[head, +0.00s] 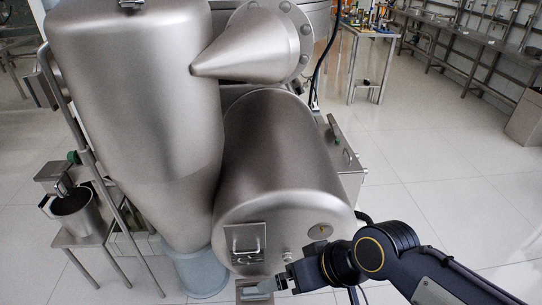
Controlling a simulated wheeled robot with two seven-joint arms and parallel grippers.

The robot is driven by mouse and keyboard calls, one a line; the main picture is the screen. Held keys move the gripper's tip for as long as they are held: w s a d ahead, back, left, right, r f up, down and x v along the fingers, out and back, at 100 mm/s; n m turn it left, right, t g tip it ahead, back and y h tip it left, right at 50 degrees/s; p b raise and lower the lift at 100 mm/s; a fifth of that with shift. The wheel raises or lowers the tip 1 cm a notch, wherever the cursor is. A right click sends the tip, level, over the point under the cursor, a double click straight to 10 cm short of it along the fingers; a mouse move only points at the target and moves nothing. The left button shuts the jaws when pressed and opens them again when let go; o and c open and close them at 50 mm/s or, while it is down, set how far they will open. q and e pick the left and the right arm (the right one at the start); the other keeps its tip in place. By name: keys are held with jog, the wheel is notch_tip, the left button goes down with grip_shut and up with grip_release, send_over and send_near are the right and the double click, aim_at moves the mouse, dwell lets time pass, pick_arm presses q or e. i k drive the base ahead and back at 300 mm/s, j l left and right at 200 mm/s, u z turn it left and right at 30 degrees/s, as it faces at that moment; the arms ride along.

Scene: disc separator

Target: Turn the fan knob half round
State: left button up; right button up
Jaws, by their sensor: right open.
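My right arm comes in from the lower right, and its gripper (270,286) is at the lower front edge of the big steel drum (278,160). The gripper is open; its fingertips are small and partly lost against the metal behind them. A small pale knob-like part (287,255) sits on the drum's front face, just above the gripper. I cannot tell for sure that this is the fan knob. No contact between the gripper and this part can be made out. My left gripper is not in view.
The tiled floor (450,200) at right is clear.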

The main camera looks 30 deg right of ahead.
aim_at(287, 256)
jog(key=z, duration=1.15)
